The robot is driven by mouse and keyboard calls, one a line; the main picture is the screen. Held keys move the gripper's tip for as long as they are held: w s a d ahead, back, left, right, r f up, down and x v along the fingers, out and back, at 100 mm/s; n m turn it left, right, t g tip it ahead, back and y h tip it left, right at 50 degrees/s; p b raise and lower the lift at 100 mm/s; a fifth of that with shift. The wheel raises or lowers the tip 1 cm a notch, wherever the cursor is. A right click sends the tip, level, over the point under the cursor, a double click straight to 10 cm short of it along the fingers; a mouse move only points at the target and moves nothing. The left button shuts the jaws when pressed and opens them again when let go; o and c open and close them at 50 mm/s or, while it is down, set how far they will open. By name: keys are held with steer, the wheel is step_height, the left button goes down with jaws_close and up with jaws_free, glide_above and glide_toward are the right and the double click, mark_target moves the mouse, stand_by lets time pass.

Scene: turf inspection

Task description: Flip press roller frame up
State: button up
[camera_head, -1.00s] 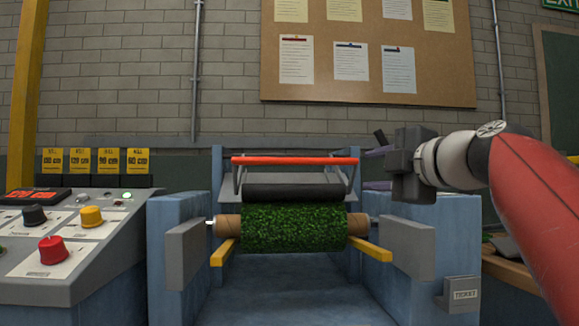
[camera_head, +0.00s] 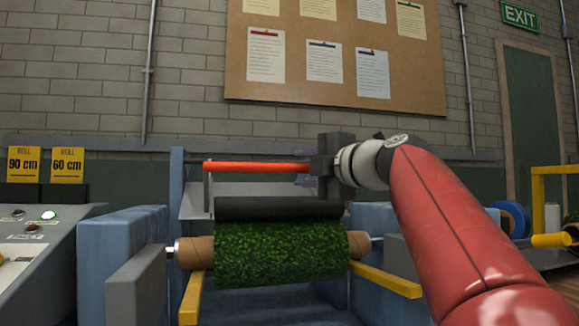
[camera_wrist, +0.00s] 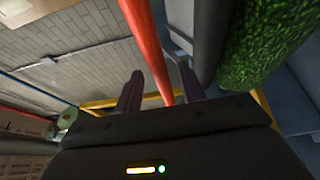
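The press roller frame's red handle bar (camera_head: 255,167) lies level above the dark press roller (camera_head: 275,208). The roller rests at the top of the green turf roll (camera_head: 280,252). My gripper (camera_head: 306,168) is at the bar's right end, reaching in from the right. In the wrist view, the red bar (camera_wrist: 146,45) runs between the two dark fingers of my gripper (camera_wrist: 160,85), with gaps showing beside it. The fingers are apart and do not look closed on the bar. My gripper's body hides the bar's right end in the head view.
The turf roll sits on a brown core (camera_head: 194,252) above yellow arms (camera_head: 385,280), between blue machine sides (camera_head: 120,245). A control panel (camera_head: 38,255) stands at the left. A blue spool (camera_head: 514,218) and yellow rail (camera_head: 553,240) are at the right.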

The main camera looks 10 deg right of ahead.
steer(key=shift+p+x, duration=0.4)
steer(key=shift+x, duration=1.7)
jaws_close()
